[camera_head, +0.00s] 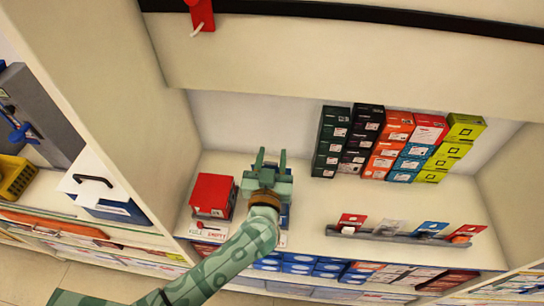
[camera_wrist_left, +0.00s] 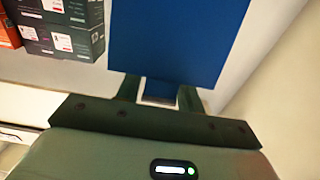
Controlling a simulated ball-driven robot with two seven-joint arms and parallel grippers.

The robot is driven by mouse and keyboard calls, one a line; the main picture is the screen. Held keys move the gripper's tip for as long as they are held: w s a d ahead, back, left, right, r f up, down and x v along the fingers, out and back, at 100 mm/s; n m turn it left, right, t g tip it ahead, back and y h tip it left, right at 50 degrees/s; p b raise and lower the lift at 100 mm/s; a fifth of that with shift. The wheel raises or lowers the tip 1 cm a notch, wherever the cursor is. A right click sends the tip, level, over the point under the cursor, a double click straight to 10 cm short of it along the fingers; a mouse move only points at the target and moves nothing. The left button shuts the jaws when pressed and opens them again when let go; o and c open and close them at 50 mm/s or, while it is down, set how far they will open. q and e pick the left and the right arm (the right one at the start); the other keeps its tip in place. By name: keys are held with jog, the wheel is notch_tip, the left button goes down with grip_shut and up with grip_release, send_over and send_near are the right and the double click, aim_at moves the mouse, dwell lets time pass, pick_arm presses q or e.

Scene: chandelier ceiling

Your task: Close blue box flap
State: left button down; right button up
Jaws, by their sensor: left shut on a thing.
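The blue box (camera_head: 284,214) stands on the shelf beside the red box. In the head view my left gripper and wrist hide nearly all of it, so only a small blue part shows. In the left wrist view a flat blue panel, which looks like the blue box flap (camera_wrist_left: 180,40), fills the top middle. My left gripper (camera_head: 271,160) is over the blue box, with its fingers pointing to the back of the shelf. It is shut on the blue flap, whose panel covers the fingertips in the wrist view. My right gripper is not in view.
A red box (camera_head: 212,195) stands close at the left of my gripper. Stacks of dark, orange, red, blue and yellow boxes (camera_head: 395,145) stand at the back right. A grey rail (camera_head: 395,237) with small tags lies at the front right. The shelf middle is clear.

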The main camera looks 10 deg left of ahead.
pick_arm(q)
jog(key=s+t+b, duration=0.1)
jog(key=b, duration=0.1)
jog(key=s+f+t+b, duration=0.1)
jog(key=s+t+b, duration=0.1)
jog(key=s+f+t+b, duration=0.1)
jog(key=b, duration=0.2)
jog(key=shift+s+f, duration=0.1)
jog(key=shift+s, duration=0.1)
jog(key=shift+s+t, duration=0.25)
jog(key=shift+t, duration=0.25)
jog(key=shift+s+f+b, duration=0.1)
jog(key=shift+s+b, duration=0.15)
jog(key=shift+b, duration=0.1)
jog(key=shift+s+f, duration=0.25)
jog(key=shift+s, duration=0.1)
